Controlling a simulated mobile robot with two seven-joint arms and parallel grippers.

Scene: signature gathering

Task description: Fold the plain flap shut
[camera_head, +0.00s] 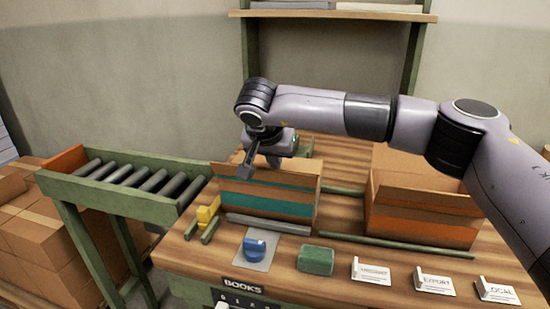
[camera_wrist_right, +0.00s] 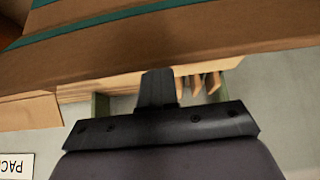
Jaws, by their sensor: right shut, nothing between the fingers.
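A cardboard carton with teal bands (camera_head: 262,205) stands on the wooden table, left of its middle. My right gripper (camera_head: 250,165) is shut and empty at the carton's top, pointing down and left. My arm hides part of the carton's back. In the right wrist view, the shut fingers (camera_wrist_right: 158,88) reach up to a brown cardboard panel (camera_wrist_right: 180,52) with teal stripes beyond it; contact is unclear. My left gripper is out of view.
An open second carton (camera_head: 425,225) stands at the right. A roller conveyor (camera_head: 130,183) is at the left. A yellow object (camera_head: 207,214), a blue stamp-like object (camera_head: 256,245), a green block (camera_head: 316,261) and small label signs (camera_head: 371,271) lie along the table's front.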

